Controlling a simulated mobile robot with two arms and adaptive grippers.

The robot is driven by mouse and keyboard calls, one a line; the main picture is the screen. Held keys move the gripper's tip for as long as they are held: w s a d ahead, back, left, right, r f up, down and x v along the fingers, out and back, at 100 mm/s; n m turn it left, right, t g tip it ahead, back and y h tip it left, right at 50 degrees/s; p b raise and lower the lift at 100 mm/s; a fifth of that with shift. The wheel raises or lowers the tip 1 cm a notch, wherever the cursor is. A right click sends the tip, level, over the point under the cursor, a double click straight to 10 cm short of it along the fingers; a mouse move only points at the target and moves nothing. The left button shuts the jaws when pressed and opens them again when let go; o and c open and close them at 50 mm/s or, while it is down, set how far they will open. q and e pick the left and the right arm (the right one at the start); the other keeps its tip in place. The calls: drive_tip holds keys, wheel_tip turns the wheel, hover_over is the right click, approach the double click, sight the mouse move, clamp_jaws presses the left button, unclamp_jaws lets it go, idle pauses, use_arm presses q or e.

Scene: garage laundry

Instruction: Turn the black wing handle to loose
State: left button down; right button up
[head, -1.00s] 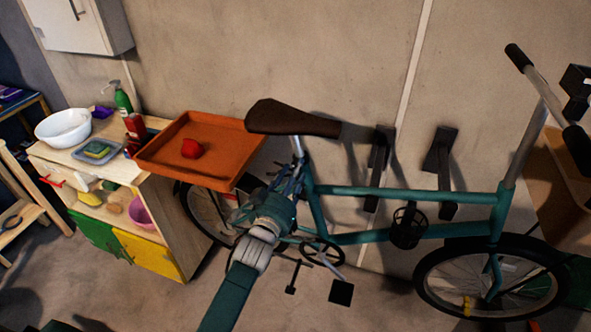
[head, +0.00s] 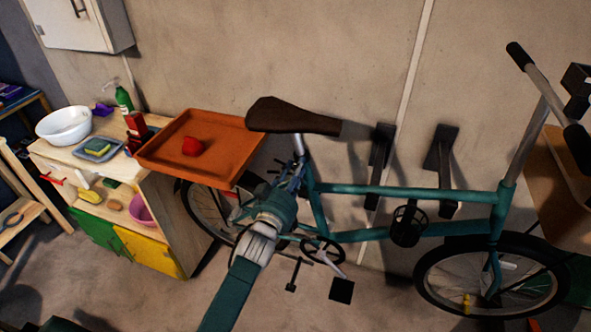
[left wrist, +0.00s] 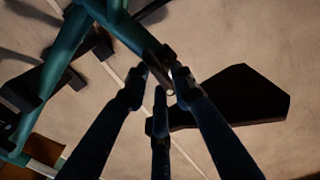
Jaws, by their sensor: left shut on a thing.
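The teal bicycle (head: 400,191) stands against the wall, its brown saddle (head: 290,118) on a silver seat post (head: 298,145). My left gripper (head: 297,168) is at the seat clamp just below the saddle, at the top of the frame. In the left wrist view, the fingers of my left gripper (left wrist: 162,88) close in around a small dark part, the black wing handle (left wrist: 168,54), beside the teal tube (left wrist: 115,22). The saddle also shows there (left wrist: 240,95). The fingers hide much of the handle, and its angle is hard to tell. My right gripper is out of view.
An orange tray (head: 222,126) holding a red object (head: 193,146) is left of the saddle, close to my left arm. A wooden cabinet (head: 170,205) stands below it, with a white bowl (head: 64,124) on top. Dark wall brackets (head: 440,165) are behind the bicycle frame.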

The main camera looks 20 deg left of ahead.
use_arm(q)
drive_tip(key=c, duration=1.7)
unclamp_jaws()
drive_tip(key=shift+d, duration=0.1)
drive_tip(key=shift+o, duration=0.2)
drive_tip(key=shift+s, duration=0.1)
drive_tip(key=s, duration=1.2)
drive_tip(key=shift+a, duration=0.2)
drive_tip(key=shift+w, duration=0.1)
